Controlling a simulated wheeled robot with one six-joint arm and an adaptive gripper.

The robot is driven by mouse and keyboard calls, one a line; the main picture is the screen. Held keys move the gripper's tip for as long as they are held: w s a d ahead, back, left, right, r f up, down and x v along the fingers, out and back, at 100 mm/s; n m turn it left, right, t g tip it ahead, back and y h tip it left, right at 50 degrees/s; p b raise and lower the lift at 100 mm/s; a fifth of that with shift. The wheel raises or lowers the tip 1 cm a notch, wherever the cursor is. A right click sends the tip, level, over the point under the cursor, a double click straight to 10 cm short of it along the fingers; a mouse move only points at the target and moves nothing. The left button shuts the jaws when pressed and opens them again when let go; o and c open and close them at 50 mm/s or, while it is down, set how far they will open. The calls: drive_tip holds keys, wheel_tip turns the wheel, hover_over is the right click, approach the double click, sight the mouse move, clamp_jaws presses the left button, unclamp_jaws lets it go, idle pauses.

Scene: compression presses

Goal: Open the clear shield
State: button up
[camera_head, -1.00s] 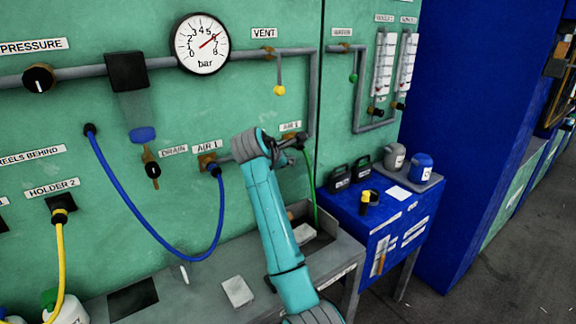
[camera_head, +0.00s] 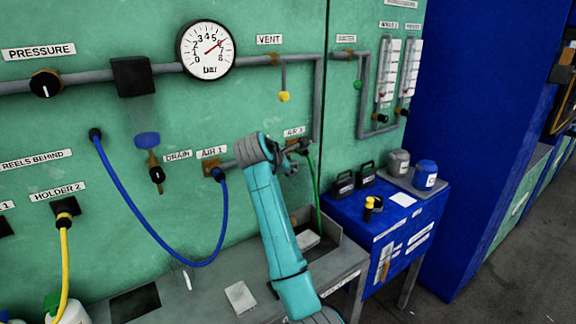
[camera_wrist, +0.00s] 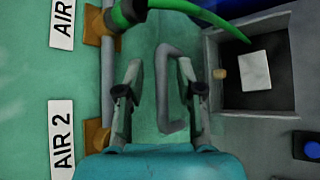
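My gripper (camera_wrist: 160,64) is open, its two grey fingers with dark pads set apart, pointing up in the wrist view. A bent grey U-shaped handle (camera_wrist: 164,88) shows between the fingers, nearer the right one; I cannot tell whether it touches. The clear shield itself is hard to make out: the area around the handle shows green, and I see no sure edge of a pane.
An open dark-lined box (camera_wrist: 288,20) holding a pale block lies right. A blue hose (camera_head: 152,240) hangs left of my arm. A blue cabinet (camera_head: 345,215) stands right.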

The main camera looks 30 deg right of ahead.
drive_tip(key=v, duration=1.1)
drive_tip(key=shift+s+a+r, duration=0.15)
drive_tip(key=shift+a+r, duration=0.05)
drive_tip(key=shift+r, duration=0.05)
drive_tip(key=shift+a, duration=0.1)
